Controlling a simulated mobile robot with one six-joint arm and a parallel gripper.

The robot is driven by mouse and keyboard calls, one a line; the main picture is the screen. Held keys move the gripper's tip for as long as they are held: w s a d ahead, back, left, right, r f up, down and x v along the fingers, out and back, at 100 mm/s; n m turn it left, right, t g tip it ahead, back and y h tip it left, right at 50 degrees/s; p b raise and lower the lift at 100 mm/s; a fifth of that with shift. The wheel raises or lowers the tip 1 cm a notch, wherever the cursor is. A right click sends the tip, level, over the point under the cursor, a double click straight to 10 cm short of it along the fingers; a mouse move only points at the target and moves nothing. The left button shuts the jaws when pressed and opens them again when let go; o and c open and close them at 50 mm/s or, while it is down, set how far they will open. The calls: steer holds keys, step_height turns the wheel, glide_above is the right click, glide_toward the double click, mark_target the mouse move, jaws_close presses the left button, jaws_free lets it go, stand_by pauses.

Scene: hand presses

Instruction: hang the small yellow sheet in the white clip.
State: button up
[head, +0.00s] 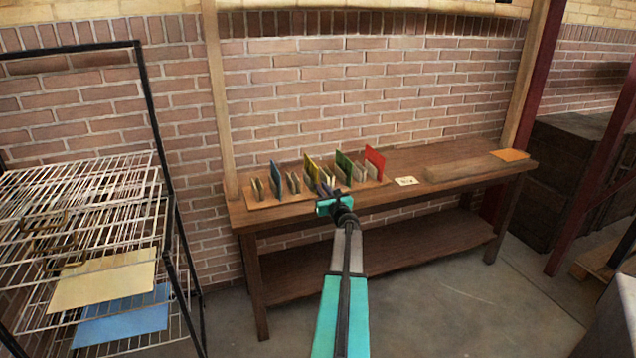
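A small yellow sheet (311,166) stands upright in a wooden holder (262,204) on the bench, between a blue sheet (275,178) and a green sheet (344,164). A red sheet (375,160) stands further right. My gripper (328,187) is at the front of the holder, just below and right of the yellow sheet in the picture. Its dark fingers overlap the holder's contents, so I cannot tell whether they are apart or touch anything. I cannot make out a white clip in this view.
The wooden bench (470,157) carries a white card (407,181), a wooden block and an orange sheet (510,155). A wire rack (80,200) at left holds a larger pale yellow sheet (100,285) and a blue sheet (120,318). Wooden posts flank the bench.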

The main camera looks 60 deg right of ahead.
steer(key=shift+b+x, duration=0.3)
steer(key=shift+x, duration=1.55)
jaws_close()
step_height(320, 180, up, 8)
steer(key=p, duration=0.5)
steer(key=shift+f, duration=0.25)
steer(key=v, duration=0.7)
steer(key=shift+b, duration=0.4)
